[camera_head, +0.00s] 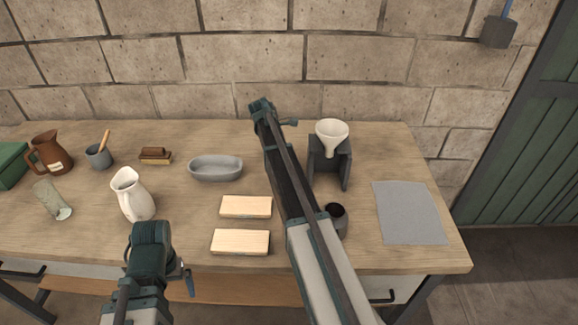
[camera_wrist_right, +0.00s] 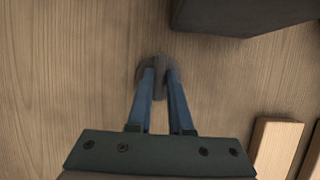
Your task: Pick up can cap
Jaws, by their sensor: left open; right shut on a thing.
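The can cap (camera_wrist_right: 152,66) is a small round grey-brown disc with a raised middle, seen in the right wrist view. My right gripper (camera_wrist_right: 159,75) is shut on its middle part, at or just above the wooden tabletop; I cannot tell if it touches the wood. In the head view my right arm reaches across the table and the cap is not visible there. A small dark open can (camera_head: 336,219) stands beside my right arm, partly hidden by it. My left gripper (camera_head: 187,277) is open and empty at the front edge of the table.
A dark stand (camera_head: 345,165) holds a white funnel (camera_head: 332,137) right of my arm. A grey mat (camera_head: 409,212) lies at right. Two pale blocks (camera_head: 246,206) (camera_head: 240,241), a grey oval dish (camera_head: 216,168) and a white jug (camera_head: 132,197) stand left of it.

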